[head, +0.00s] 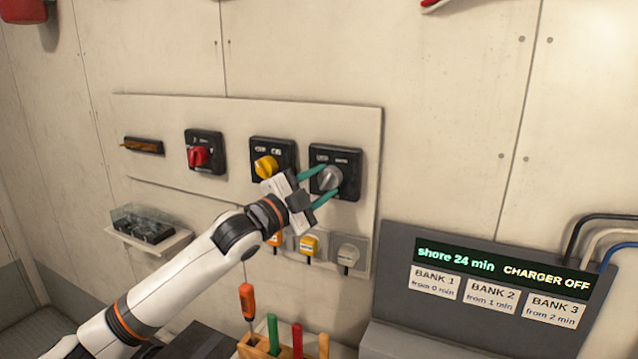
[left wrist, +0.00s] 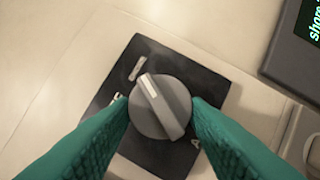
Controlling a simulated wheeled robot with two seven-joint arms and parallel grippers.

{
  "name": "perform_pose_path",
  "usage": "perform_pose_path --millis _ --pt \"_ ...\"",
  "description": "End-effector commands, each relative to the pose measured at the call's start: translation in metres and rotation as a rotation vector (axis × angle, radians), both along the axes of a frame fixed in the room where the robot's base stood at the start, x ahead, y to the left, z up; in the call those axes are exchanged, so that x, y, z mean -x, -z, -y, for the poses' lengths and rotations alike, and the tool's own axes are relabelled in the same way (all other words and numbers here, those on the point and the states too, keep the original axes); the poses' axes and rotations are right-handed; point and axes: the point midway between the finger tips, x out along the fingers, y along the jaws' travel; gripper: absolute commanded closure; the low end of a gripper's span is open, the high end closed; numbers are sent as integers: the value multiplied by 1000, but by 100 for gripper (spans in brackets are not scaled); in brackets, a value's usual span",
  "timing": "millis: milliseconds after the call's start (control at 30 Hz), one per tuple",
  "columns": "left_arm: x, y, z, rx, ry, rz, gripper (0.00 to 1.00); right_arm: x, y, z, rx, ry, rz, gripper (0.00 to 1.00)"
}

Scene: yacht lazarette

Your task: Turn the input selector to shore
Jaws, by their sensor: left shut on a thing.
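A grey rotary knob (head: 331,177) sits on a black square plate (head: 349,189), the rightmost switch on the pale wall panel. I take it for the input selector; its lettering is too small to read. My left gripper (head: 325,182) is shut on this knob, one teal finger above it and one below. In the left wrist view the fingers press on both sides of the knob (left wrist: 160,106). The knob's white pointer line points to the upper left of that picture, near a pale label on the plate (left wrist: 140,50). Other labels are partly hidden by the fingers.
A yellow knob (head: 265,167) and a red knob (head: 199,156) are left of it. Plugs (head: 309,246) hang below. A grey display (head: 502,270) at right reads "shore 24 min" and "CHARGER OFF". A tool rack (head: 258,346) stands under my left arm.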

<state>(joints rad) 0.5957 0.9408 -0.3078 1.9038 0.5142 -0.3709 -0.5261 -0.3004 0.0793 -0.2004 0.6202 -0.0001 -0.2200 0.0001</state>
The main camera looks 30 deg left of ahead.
Motion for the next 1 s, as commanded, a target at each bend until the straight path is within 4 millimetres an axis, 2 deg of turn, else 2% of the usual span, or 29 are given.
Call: perform_pose_path --millis 200,233,333,600,733,1000 --pt "0 1 1 -1 1 0 81 0 0 0 0 0 0 64" --pt "0 1 1 -1 1 0 53 0 0 0 0 0 0 64" --pt "0 0 1 0 1 0 37 0 0 0 0 0 0 64" --pt "0 0 0 0 0 0 36 0 0 0 0 0 1 64" --pt "7 4 -3 -1 -1 0 36 0 5 0 0 1 1 64" --pt "53 19 -16 -6 -2 -3 36 -1 34 0 0 1 1 64"
